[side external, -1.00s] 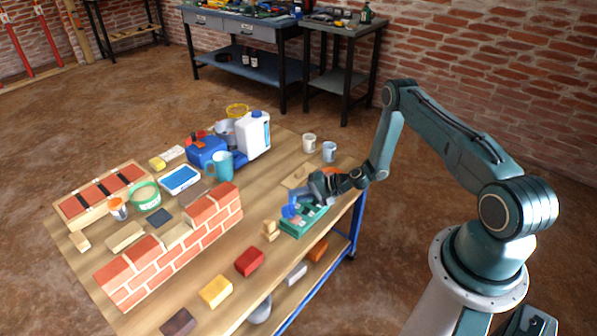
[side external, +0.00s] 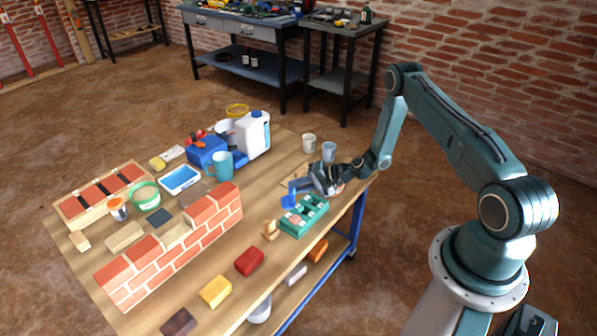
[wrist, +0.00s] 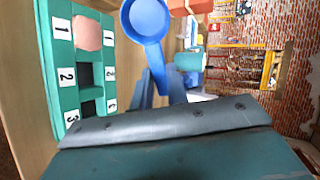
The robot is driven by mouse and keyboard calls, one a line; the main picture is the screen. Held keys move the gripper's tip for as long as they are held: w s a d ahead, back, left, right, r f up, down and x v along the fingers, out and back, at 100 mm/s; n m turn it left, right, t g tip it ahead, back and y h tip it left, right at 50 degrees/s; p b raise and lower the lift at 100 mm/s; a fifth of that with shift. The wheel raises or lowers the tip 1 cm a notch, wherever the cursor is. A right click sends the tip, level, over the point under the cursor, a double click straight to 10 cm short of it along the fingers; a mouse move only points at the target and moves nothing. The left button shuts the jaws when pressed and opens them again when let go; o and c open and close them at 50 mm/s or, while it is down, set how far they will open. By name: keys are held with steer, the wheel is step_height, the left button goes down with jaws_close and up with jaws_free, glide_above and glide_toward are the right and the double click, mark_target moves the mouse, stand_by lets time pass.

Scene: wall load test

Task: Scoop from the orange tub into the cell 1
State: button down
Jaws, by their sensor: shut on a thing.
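My gripper (side external: 322,180) is shut on the handle of a blue scoop (side external: 290,201), which also shows in the wrist view (wrist: 146,20). The scoop's bowl looks empty and is held above and beside the green tray (side external: 304,217). In the wrist view the tray (wrist: 63,97) has labels 1, 2 and 3. Cell 1 holds a flat pinkish fill (wrist: 87,33); cells 2 and 3 look dark and empty. A small orange-pink patch shows behind my gripper in the side view; I cannot tell whether it is the orange tub.
A small wooden piece (side external: 270,229) stands left of the tray. A brick wall piece (side external: 180,245) stands farther left. Two cups, one white (side external: 309,143) and one pale blue (side external: 329,151), stand behind my gripper. Red (side external: 249,261) and yellow (side external: 215,291) blocks lie along the front edge.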

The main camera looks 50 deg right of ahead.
mark_target(295, 191)
steer(key=shift+w+a+f+n+g+y, duration=0.15)
steer(key=shift+w+a+f+n+g, duration=0.1)
steer(key=shift+a+n+g, duration=0.2)
steer(key=shift+w+a+f+n+g+y, duration=0.15)
steer(key=shift+a+f+n+g, duration=0.1)
steer(key=shift+a+n+g, duration=0.25)
steer(key=shift+w+a+f+n+g, duration=0.25)
steer(key=shift+a+f+n+g, duration=0.25)
steer(key=shift+g, duration=0.45)
steer(key=shift+w+a+f+n+g, duration=0.25)
steer(key=shift+n+g, duration=0.4)
steer(key=shift+g, duration=0.25)
steer(key=w+r+n+g+h, duration=0.1)
steer(key=w+r+g+h, duration=0.2)
steer(key=r+g+h, duration=0.2)
steer(key=shift+w+a+r+n+h, duration=0.4)
steer(key=shift+r+h, duration=0.5)
steer(key=shift+r, duration=0.05)
